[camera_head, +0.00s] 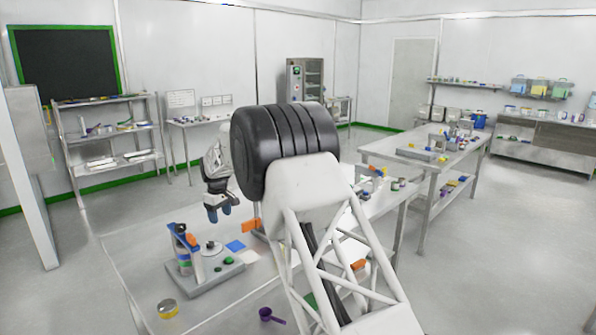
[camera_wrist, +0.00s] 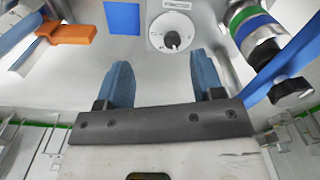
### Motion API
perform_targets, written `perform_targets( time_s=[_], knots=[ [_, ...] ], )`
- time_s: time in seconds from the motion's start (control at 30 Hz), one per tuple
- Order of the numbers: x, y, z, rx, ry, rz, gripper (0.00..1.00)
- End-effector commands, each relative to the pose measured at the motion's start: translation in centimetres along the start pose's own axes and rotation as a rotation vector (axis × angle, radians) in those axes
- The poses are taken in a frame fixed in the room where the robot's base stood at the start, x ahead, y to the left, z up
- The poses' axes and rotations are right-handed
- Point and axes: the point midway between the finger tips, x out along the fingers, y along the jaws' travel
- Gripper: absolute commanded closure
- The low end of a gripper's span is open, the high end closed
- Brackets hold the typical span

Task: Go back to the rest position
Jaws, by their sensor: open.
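My gripper (camera_head: 222,210) hangs above the near table in the head view, behind and left of my own large black arm joint. It is above and behind the grey-based apparatus and not touching it. In the wrist view my gripper (camera_wrist: 166,88) shows two blue fingers spread apart with nothing between them. The grey base of the apparatus (camera_head: 205,277) carries an upright column with blue and orange parts and a round knob. The knob's dial plate (camera_wrist: 171,32) shows beyond the fingers in the wrist view.
On the near table (camera_head: 130,250) lie a blue square (camera_head: 235,246), an orange-handled tool (camera_wrist: 66,32), a yellow-lidded jar (camera_head: 167,308) and a purple scoop (camera_head: 270,315). My arm hides part of the table. A second table (camera_head: 377,149) stands behind right, and shelves (camera_head: 115,160) stand at left.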

Motion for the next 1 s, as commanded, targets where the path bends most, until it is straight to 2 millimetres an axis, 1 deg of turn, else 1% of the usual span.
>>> perform_targets(
  time_s=[0.03,0.1,0.27,0.4,0.67,0.8,1.0],
  knots=[
    [-1.2,0.2,1.3,0.018,0.004,0.003,0.39],
    [-2.6,0.3,3.0,0.040,0.008,0.006,0.39],
    [-5.5,0.4,6.9,0.095,0.016,0.013,0.39],
    [-8.0,0.4,10.5,0.144,0.024,0.019,0.39],
    [-12.0,-0.4,17.1,0.232,0.037,0.029,0.39],
    [-13.9,-1.0,20.8,0.280,0.046,0.035,0.39],
    [-16.3,-2.3,25.9,0.348,0.057,0.043,0.39]
  ],
)
